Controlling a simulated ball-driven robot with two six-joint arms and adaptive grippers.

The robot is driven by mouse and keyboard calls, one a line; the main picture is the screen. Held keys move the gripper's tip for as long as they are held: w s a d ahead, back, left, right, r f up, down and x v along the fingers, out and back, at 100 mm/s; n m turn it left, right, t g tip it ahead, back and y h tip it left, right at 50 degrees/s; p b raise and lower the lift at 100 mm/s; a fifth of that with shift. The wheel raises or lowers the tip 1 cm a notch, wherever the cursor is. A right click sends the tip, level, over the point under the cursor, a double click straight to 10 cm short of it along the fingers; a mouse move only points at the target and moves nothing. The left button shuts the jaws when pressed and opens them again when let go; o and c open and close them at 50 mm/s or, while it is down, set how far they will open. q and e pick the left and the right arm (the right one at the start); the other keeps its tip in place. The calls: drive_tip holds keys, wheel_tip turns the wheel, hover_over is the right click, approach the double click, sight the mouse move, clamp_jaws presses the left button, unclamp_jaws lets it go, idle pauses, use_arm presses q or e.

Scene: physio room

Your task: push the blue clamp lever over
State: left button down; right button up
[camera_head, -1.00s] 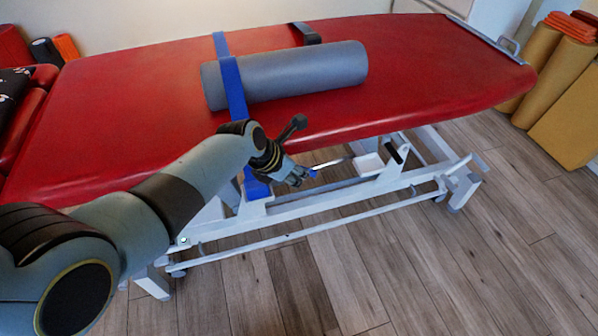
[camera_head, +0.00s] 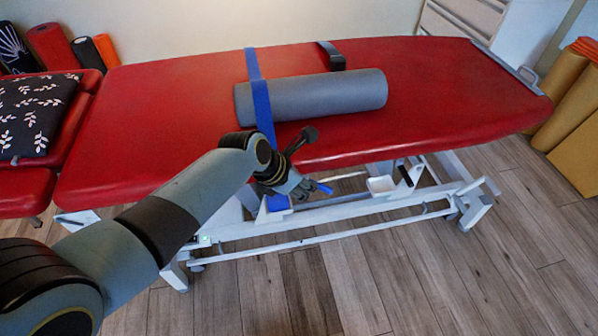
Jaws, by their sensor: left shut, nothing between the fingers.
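The blue clamp lever (camera_head: 325,188) shows as a small blue tip under the near edge of the red treatment table (camera_head: 170,110). A thin pale rod runs to the right just behind it. My left gripper (camera_head: 306,189) is shut and empty, just left of the blue tip. I cannot tell whether it touches the tip. My gripper and wrist hide what lies behind them, perhaps part of the lever. My right gripper is not in view.
A grey roll (camera_head: 320,95) lies on the table under a blue strap (camera_head: 262,105). A black-handled lever (camera_head: 411,175) stands on the white frame (camera_head: 345,228) to the right. Yellow rolls (camera_head: 570,100) stand at the far right. The wooden floor in front is clear.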

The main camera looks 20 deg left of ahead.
use_arm(q)
drive_tip(key=s+r, duration=0.1)
drive_tip(key=s+r+p, duration=0.1)
drive_tip(key=r, duration=0.1)
drive_tip(key=shift+s+a+r, duration=0.1)
drive_tip(key=shift+s+r, duration=0.1)
drive_tip(key=shift+r, duration=0.05)
idle(0.4)
drive_tip(key=s+a+f+m+g+y+b, duration=0.1)
drive_tip(key=s+a+f+m+g+b, duration=0.15)
drive_tip(key=s+f, duration=0.85)
drive_tip(key=s+a+f+m+g+y+b, duration=0.1)
drive_tip(key=s+a+f+m+g+b, duration=0.15)
drive_tip(key=s+f, duration=0.85)
drive_tip(key=s+a+f+m, duration=0.2)
drive_tip(key=s+f+m, duration=0.1)
drive_tip(key=s+m, duration=0.4)
drive_tip(key=s+a+f+m+y+b, duration=0.1)
drive_tip(key=s+a+f+m, duration=0.2)
drive_tip(key=s+m, duration=0.4)
drive_tip(key=s+a+f+m+y, duration=0.1)
drive_tip(key=s+a+f+m, duration=0.2)
drive_tip(key=s+m, duration=0.4)
drive_tip(key=m, duration=0.4)
drive_tip(key=shift+s+f+b, duration=0.3)
drive_tip(key=shift+s, duration=0.05)
